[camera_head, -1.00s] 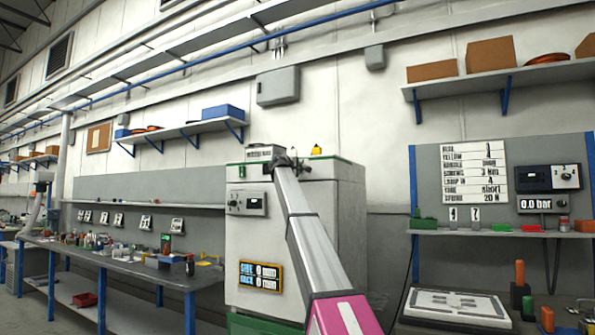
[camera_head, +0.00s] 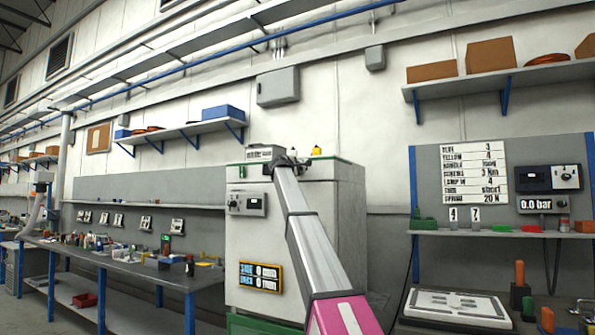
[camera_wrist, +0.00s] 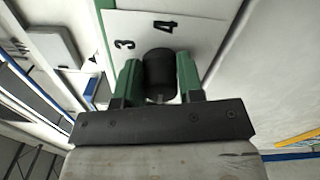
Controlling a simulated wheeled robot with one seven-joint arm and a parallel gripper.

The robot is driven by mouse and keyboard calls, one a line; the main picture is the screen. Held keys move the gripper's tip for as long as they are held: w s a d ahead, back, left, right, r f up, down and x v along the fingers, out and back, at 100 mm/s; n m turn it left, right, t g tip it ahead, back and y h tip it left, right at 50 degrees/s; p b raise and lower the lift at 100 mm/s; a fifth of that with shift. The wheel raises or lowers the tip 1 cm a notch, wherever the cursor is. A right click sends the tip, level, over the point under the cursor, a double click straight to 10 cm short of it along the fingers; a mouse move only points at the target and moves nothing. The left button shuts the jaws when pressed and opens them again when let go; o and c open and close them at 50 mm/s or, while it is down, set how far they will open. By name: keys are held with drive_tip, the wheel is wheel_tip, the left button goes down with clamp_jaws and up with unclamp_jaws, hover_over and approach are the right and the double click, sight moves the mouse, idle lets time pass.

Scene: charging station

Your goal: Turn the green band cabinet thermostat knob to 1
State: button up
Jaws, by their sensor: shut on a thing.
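The white cabinet (camera_head: 318,225) with a green band along its top edge stands in the middle of the head view, behind my arm. In the wrist view, my gripper (camera_wrist: 160,82) has its two green fingers on either side of the black knob (camera_wrist: 158,65), shut on it. The knob sits on a white dial plate (camera_wrist: 192,32) with the figures 3 and 4 showing beyond it. The other figures and any pointer mark on the knob are hidden or out of view. In the head view my arm hides the knob and the fingertips.
A grey control panel (camera_head: 245,204) and a display (camera_head: 260,276) are on the cabinet front. A long workbench (camera_head: 130,262) with many small items runs along the left. A bench with a white tray (camera_head: 455,306) stands at the right. A shelf (camera_head: 500,84) hangs above it.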

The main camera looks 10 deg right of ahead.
drive_tip(key=o, duration=0.9)
drive_tip(key=shift+s+a, duration=0.1)
drive_tip(key=shift+s, duration=0.05)
drive_tip(key=v, duration=1)
drive_tip(key=shift+s+a, duration=0.15)
drive_tip(key=shift+s, duration=0.1)
